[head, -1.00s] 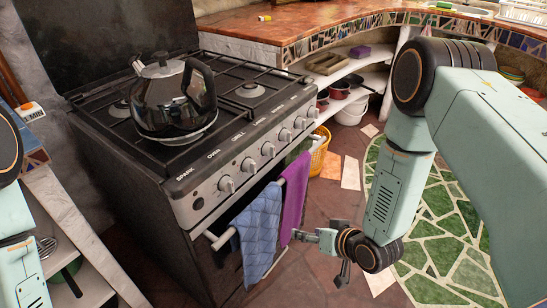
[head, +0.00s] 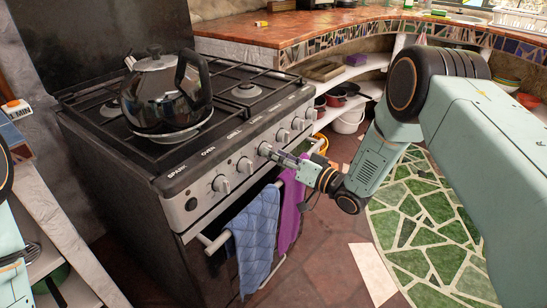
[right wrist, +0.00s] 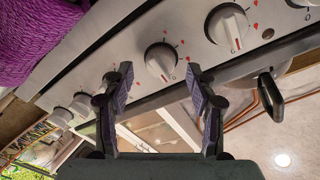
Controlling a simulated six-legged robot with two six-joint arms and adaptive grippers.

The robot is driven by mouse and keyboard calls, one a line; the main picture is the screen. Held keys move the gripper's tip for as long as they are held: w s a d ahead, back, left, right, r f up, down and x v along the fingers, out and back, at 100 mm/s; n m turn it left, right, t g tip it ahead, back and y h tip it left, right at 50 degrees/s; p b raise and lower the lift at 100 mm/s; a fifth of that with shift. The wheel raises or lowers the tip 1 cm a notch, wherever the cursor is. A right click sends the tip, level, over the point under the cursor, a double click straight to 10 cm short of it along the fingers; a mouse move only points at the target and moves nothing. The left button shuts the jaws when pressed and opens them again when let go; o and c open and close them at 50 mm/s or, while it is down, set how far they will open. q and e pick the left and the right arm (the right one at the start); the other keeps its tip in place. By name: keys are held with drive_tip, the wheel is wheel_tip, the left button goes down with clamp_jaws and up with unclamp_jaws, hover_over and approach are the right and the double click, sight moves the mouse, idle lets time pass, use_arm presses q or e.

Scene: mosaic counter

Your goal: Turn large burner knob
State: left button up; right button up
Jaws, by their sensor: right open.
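The stove's front panel (head: 200,200) carries a row of pale round knobs below printed labels; the large burner's knob cannot be told apart. My right gripper (head: 273,155) is open at the panel, by the third knob (head: 265,149) from the near left end. In the right wrist view, a white knob (right wrist: 162,62) shows between the two spread fingertips of the gripper (right wrist: 160,75); whether they touch it cannot be told. Another knob (right wrist: 228,27) is beside it, outside the fingers. My left gripper is out of view; only part of the left arm shows.
A black kettle (head: 165,95) stands on the left side of the hob. A blue towel (head: 255,235) and a purple towel (head: 290,210) hang from the oven rail (head: 222,240) below the panel. Open floor lies to the right.

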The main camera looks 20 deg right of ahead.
drive_tip(key=shift+x, duration=0.95)
drive_tip(key=shift+c, duration=0.2)
drive_tip(key=c, duration=1.1)
drive_tip(key=shift+n, duration=0.3)
drive_tip(key=n+y, duration=0.1)
drive_tip(key=n, duration=1)
drive_tip(key=shift+f, duration=0.1)
drive_tip(key=shift+n+p, duration=0.3)
drive_tip(key=shift+n, duration=0.2)
